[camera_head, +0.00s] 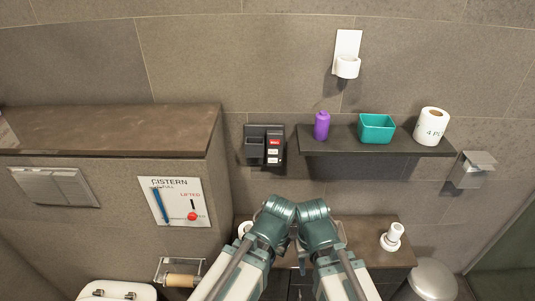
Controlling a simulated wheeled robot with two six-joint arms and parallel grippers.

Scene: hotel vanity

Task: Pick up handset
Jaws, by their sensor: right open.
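A dark wall unit (254,147) hangs left of the shelf. An upright dark piece with a red label and pale labels (274,149), which looks like a handset, sits at its right side. My two arms rise side by side from the bottom middle. My right gripper (302,263) is open, mostly hidden between and behind the arms, apart from both objects. My left gripper is hidden by my own arms.
A dark wall shelf (340,147) carries a purple bottle (321,125), a teal box (376,128) and a paper roll (432,124).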

